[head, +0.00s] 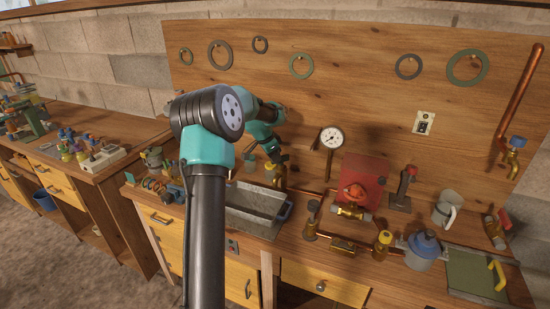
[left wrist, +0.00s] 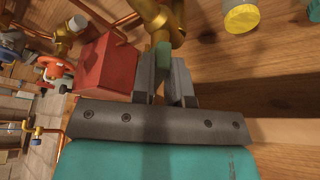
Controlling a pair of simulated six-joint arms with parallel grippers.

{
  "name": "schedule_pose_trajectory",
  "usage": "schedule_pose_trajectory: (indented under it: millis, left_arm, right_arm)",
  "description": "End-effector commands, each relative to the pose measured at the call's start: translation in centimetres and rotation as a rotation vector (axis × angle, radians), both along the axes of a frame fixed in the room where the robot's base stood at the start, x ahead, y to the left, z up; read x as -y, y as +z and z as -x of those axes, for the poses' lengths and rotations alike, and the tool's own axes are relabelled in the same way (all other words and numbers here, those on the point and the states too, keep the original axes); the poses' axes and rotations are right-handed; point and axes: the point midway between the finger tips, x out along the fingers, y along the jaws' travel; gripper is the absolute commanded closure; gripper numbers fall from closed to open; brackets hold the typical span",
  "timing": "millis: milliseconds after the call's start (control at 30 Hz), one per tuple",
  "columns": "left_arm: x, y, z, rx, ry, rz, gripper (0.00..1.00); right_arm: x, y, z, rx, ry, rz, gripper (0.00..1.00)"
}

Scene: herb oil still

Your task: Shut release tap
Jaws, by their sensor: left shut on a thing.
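My left gripper (head: 277,160) reaches down at the back of the bench, over a brass tap (head: 279,180). In the left wrist view the fingers of this gripper (left wrist: 166,72) are shut on a small green lever (left wrist: 162,54). The lever joins a brass fitting (left wrist: 158,18), which I take to be the release tap. Most of the lever is hidden between the fingers, so its exact angle is hard to tell. My right gripper is not in view.
A red box (head: 362,178) stands right of the tap and shows close beside the fingers in the left wrist view (left wrist: 105,67). A grey metal trough (head: 254,213) lies in front. A gauge (head: 331,138) and copper pipes (head: 390,250) are to the right.

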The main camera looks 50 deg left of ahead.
Motion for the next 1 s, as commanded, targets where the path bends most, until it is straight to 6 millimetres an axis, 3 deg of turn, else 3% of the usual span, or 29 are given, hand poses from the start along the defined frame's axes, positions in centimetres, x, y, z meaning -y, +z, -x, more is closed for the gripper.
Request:
schedule_pose_trajectory:
  millis: [367,700,1000]
  left_arm:
    - [-0.07,0.01,-0.03,0.000,-0.027,0.000,1.00]
    - [-0.55,0.05,-0.34,0.003,-0.211,-0.003,1.00]
    - [-0.58,0.13,-0.58,0.008,-0.223,-0.008,1.00]
  right_arm:
    - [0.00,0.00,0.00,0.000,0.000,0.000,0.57]
    - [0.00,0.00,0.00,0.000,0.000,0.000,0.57]
    - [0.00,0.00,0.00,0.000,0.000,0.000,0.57]
